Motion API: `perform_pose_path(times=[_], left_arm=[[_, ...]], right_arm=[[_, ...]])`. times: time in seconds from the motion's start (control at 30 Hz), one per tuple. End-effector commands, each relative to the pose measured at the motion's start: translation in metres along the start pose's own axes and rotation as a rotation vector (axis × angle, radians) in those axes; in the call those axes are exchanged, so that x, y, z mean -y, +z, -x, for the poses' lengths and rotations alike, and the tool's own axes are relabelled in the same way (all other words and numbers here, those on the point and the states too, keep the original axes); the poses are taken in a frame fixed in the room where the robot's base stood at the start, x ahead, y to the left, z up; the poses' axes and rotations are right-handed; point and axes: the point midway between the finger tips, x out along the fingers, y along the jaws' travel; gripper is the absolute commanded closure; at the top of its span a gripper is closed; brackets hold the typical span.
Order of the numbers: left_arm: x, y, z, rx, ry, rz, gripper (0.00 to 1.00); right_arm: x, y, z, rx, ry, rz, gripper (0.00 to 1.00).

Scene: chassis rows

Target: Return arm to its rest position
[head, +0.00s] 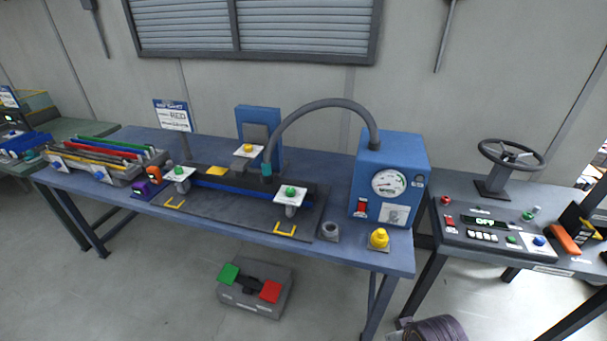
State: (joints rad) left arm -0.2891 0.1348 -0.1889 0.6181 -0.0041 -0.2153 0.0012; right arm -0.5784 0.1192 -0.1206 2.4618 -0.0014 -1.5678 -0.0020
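Neither of my grippers and neither of my arms shows in the head view. Before me stands a blue workbench (120,178) with a dark fixture plate (250,217) on it. A blue bar (235,190) lies along the fixture, between clamps with green and yellow knobs.
A rack of coloured bars (100,160) stands at the bench's left end. A yellow knob (378,238) sits near the right front edge. A pedal box (253,290) lies on the floor below. A second bench at right carries a control panel (490,232) and handwheel (511,155).

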Motion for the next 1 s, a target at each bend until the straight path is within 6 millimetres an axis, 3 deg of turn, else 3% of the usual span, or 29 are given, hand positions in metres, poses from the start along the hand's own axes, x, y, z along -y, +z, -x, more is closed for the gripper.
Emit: perform_pose_path(times=[0.2, 0.53, 0.77, 1.0], left_arm=[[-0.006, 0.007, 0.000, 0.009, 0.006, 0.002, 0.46], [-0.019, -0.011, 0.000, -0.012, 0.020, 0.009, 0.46], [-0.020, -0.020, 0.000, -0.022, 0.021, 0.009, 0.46], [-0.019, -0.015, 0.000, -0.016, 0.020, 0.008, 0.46]], right_arm=[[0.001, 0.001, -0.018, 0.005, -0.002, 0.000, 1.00], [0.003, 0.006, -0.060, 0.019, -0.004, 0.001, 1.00], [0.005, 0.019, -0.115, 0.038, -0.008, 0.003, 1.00], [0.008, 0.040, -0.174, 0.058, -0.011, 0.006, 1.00]])
